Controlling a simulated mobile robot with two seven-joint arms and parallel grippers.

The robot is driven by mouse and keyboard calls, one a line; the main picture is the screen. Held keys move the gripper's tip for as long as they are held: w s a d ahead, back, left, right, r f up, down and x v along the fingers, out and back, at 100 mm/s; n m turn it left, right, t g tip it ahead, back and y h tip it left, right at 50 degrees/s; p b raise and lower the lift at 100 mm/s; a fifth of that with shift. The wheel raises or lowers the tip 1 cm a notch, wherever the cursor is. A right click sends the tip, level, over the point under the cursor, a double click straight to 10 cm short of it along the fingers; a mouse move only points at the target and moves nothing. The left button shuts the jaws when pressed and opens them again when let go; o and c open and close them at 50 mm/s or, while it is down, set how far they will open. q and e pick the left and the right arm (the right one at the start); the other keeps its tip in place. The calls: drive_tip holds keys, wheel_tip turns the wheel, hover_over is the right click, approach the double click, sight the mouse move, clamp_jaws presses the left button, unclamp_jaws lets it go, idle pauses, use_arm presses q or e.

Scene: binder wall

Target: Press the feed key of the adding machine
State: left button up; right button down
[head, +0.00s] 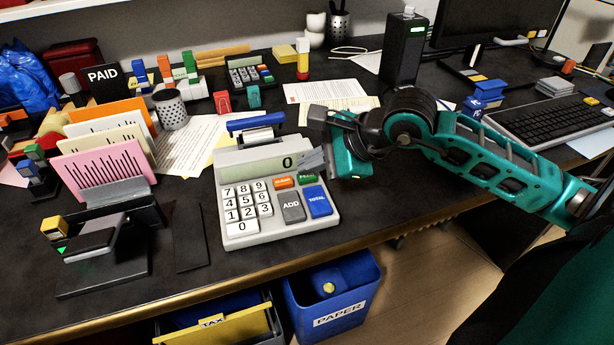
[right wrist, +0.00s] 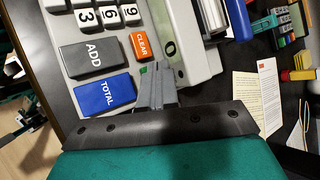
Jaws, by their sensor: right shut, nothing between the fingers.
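The adding machine (head: 233,178) stands on the dark desk, its display reading 0. Its green feed key (head: 307,178) is at the upper right of the keys, right of the orange CLEAR key (head: 284,181) and above the blue TOTAL key (head: 318,200). My right gripper (head: 312,160) is shut and empty, its grey fingertips right by the feed key's far side. In the right wrist view the fingers (right wrist: 158,82) cover most of the feed key; a green sliver (right wrist: 143,70) shows beside them. I cannot tell whether they touch it. My left gripper is out of view.
A card holder with pink and white cards (head: 103,170) and a black stapler-like device (head: 105,235) stand at left. Papers (head: 195,145) lie behind the machine. A blue paper bin (head: 335,300) is below the desk edge. A keyboard (head: 550,118) is at right.

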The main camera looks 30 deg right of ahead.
sight(312, 178)
drive_tip(key=shift+f, duration=0.2)
idle(0.5)
drive_tip(key=shift+f+b, duration=0.25)
drive_tip(key=shift+b, duration=0.3)
drive_tip(key=shift+r, duration=0.1)
drive_tip(key=shift+r+p, duration=0.4)
drive_tip(key=shift+r, duration=0.35)
drive_tip(key=shift+r+p, duration=1.45)
drive_tip(key=shift+r, duration=1.15)
drive_tip(key=shift+f, duration=0.1)
